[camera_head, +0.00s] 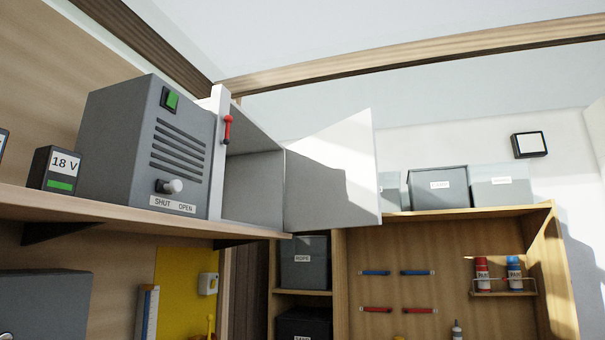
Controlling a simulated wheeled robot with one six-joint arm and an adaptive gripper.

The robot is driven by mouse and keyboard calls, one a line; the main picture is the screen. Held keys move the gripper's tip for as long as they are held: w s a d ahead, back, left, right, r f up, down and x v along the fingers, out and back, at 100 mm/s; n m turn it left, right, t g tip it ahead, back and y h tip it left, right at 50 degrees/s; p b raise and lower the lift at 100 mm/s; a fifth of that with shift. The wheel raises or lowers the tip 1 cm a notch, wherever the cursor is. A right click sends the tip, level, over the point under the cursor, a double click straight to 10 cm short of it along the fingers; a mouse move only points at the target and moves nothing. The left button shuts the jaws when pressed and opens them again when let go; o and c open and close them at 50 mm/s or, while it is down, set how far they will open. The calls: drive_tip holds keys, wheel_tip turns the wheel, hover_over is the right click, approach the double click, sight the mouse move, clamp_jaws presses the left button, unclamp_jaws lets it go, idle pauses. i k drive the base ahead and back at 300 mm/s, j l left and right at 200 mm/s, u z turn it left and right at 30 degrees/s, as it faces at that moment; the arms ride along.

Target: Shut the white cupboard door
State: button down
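The white cupboard (252,188) stands on the wooden shelf just behind a grey machine, and part of its inside shows. Its door (330,185) is open. It sticks out to the right from the cupboard's far side, past the shelf's edge, partly in bright sunlight. A red handle (227,129) is on the narrow white upright at the cupboard's near left edge. The machine hides part of the cupboard's near side. My gripper is not in view.
The grey machine (140,145), with a knob and a "SHUT OPEN" label, stands left of the cupboard. An 18 V battery (55,170) is beside it on the shelf (120,213). Grey bins (438,187) sit on a wooden rack behind. The space right of the door looks clear.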

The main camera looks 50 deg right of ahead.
sight(331, 176)
drive_tip(key=l+u, duration=0.15)
drive_tip(key=l, duration=0.35)
drive_tip(key=k+l+u, duration=0.1)
drive_tip(key=l, duration=0.4)
drive_tip(key=l+u, duration=0.15)
drive_tip(key=l, duration=0.35)
drive_tip(key=k+l+u, duration=0.1)
drive_tip(key=l, duration=0.4)
drive_tip(key=k+l, duration=0.1)
drive_tip(key=l, duration=0.3)
drive_tip(key=k+l, duration=0.1)
drive_tip(key=l, duration=0.35)
drive_tip(key=k+l, duration=0.1)
drive_tip(key=l, duration=0.7)
drive_tip(key=k+l, duration=0.15)
drive_tip(key=l, duration=0.3)
drive_tip(key=k+l+u, duration=0.1)
drive_tip(key=l, duration=0.3)
drive_tip(key=k+l, duration=0.1)
drive_tip(key=l, duration=0.3)
